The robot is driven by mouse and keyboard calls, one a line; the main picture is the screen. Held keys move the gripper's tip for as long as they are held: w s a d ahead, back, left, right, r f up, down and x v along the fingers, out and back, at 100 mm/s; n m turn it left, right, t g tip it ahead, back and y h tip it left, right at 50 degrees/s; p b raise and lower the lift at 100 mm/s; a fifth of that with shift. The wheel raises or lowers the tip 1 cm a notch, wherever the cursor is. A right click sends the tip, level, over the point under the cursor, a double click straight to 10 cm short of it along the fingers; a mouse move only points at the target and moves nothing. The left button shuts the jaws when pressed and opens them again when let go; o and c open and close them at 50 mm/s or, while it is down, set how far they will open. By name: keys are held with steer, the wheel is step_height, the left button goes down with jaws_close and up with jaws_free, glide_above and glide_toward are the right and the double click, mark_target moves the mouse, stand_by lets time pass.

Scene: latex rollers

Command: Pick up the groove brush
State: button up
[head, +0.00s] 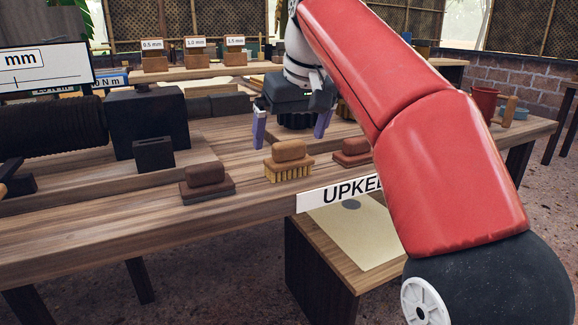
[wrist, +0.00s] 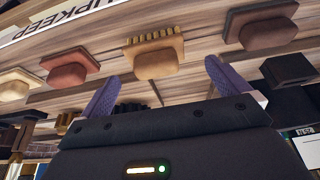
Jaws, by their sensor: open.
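A brush with a brown rounded handle and a row of tan bristles (head: 288,162) lies on the bench in the middle of the front row; it is the only block there with clear bristles, so I take it for the groove brush. In the wrist view the brush (wrist: 153,57) lies beyond my fingertips, roughly centred between them. My gripper (head: 290,130) is open and empty, its purple fingers spread, above the bench and behind the brush in the head view. The fingers also show in the wrist view (wrist: 160,78). They do not touch the brush.
A brown block on a dark base (head: 207,181) sits left of the brush, a reddish block (head: 353,151) right. A dark ribbed object (head: 296,120) shows beneath my gripper. The UPKEEP sign (head: 338,193) hangs at the bench's front edge. A black box (head: 148,120) stands left.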

mark_target(288, 157)
steer(key=x, duration=0.2)
steer(key=b+x, duration=0.1)
steer(key=x, duration=0.2)
steer(key=b+x, duration=0.1)
steer(key=x, duration=0.1)
steer(key=shift+w+d+f, duration=0.1)
steer(key=shift+w, duration=0.2)
steer(key=c, duration=1)
steer(key=shift+c, duration=0.2)
